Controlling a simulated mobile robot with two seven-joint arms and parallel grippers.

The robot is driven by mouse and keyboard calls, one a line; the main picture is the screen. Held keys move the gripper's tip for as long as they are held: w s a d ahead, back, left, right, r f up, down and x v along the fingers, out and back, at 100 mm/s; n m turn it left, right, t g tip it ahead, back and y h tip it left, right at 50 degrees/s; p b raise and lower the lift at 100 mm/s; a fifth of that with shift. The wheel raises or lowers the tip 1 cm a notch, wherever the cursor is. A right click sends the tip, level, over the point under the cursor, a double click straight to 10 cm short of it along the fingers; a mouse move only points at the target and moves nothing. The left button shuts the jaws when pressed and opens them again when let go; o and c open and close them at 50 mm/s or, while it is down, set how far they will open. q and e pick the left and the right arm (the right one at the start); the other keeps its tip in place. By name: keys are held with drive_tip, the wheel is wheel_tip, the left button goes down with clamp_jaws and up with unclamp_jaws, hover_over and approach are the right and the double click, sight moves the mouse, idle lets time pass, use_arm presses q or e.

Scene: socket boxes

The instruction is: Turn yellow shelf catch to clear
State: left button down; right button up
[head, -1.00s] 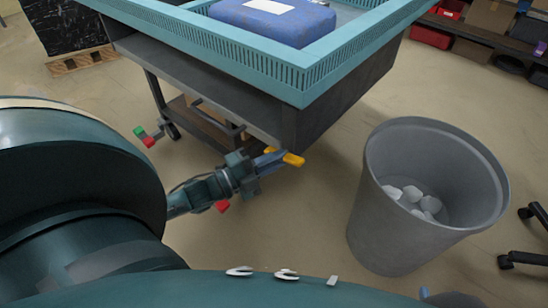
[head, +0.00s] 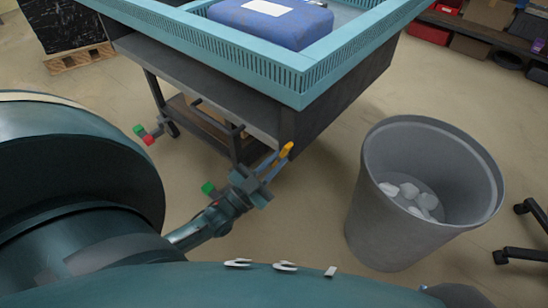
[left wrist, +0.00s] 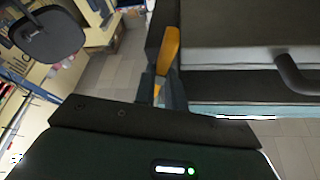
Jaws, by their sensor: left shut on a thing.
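The yellow catch (head: 286,149) is at the near lower corner of the dark cart under the teal tray. In the head view it is steeply tilted, with its upper end towards the right. My left gripper (head: 271,164) is shut on the yellow catch from below and in front. In the left wrist view the catch (left wrist: 171,47) stands nearly upright beside the dark cart edge, and the left gripper's fingers (left wrist: 160,90) are at its lower end, hiding part of it. My right gripper is in neither view.
A grey bin (head: 385,220) with white lumps stands to the right. Green-and-red pedals show by the cart's feet, one at left (head: 140,131), one partly behind my arm (head: 208,188). Floor between cart and bin is clear.

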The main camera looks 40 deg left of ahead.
use_arm(q)
drive_tip(key=shift+d+n+t+y+p, duration=0.1)
drive_tip(key=shift+n+t+y+p, duration=0.15)
drive_tip(key=shift+n+y, duration=0.85)
drive_tip(key=shift+d+n+t+y+p, duration=0.15)
drive_tip(key=shift+n+y+p, duration=0.2)
drive_tip(key=shift+n, duration=1.45)
drive_tip(key=shift+a+n+y, duration=0.1)
drive_tip(key=shift+n+y, duration=0.15)
drive_tip(key=shift+n, duration=0.05)
drive_tip(key=c, duration=1.5)
unclamp_jaws()
drive_tip(key=shift+o, duration=0.2)
drive_tip(key=d+v, duration=0.1)
drive_tip(key=v, duration=1.2)
drive_tip(key=shift+a, duration=0.45)
drive_tip(key=shift+s+a+f, duration=0.1)
drive_tip(key=shift+s, duration=0.05)
